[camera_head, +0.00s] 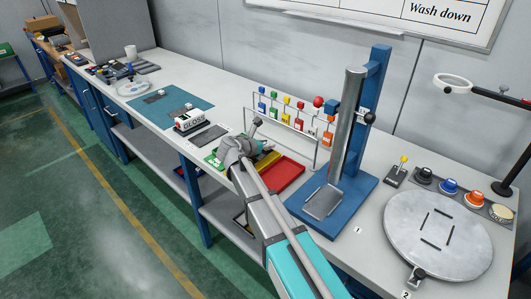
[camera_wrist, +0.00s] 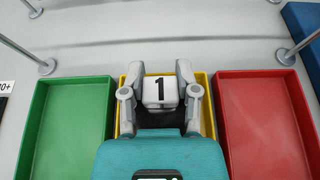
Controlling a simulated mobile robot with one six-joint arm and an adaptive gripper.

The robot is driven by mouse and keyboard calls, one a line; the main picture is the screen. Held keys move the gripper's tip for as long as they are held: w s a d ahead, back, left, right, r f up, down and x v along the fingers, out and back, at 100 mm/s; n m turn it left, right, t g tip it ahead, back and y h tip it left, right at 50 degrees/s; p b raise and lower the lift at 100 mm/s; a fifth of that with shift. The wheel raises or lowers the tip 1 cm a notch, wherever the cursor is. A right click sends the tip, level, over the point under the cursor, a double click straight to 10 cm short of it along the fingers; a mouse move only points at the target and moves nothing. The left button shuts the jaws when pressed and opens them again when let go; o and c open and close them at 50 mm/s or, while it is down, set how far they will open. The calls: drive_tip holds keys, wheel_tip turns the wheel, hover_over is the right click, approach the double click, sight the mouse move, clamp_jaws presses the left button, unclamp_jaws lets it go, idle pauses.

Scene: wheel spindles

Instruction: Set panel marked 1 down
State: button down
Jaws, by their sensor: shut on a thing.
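The panel marked 1 (camera_wrist: 160,91) is a small white block with a black 1 on its face. My gripper (camera_wrist: 160,96) is shut on it, with one finger on each side. In the wrist view the panel is over the yellow tray (camera_wrist: 205,90), near the tray's far end; I cannot tell whether it touches the floor of the tray. In the head view my gripper (camera_head: 262,149) is above the yellow tray (camera_head: 266,162), and the panel cannot be made out there.
A green tray (camera_wrist: 68,125) lies left of the yellow tray and a red tray (camera_wrist: 262,125) lies right of it. A rack with coloured tags (camera_head: 288,112) stands behind. A blue stand with a metal column (camera_head: 348,125) and a round metal plate (camera_head: 438,238) stand to the right.

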sight(264, 151)
drive_tip(key=shift+f+b, duration=1.05)
drive_tip(key=shift+f, duration=0.3)
drive_tip(key=shift+f, duration=0.15)
drive_tip(key=shift+c, duration=1.8)
unclamp_jaws()
drive_tip(key=shift+s+r, duration=0.1)
drive_tip(key=shift+r, duration=0.15)
drive_tip(key=p+v, duration=0.4)
drive_tip(key=v, duration=0.6)
drive_tip(key=shift+s+a+r, duration=0.1)
drive_tip(key=shift+s+a, duration=0.05)
drive_tip(key=shift+s+a+r+p, duration=0.2)
drive_tip(key=shift+s+a+p, duration=0.2)
drive_tip(key=shift+s, duration=0.15)
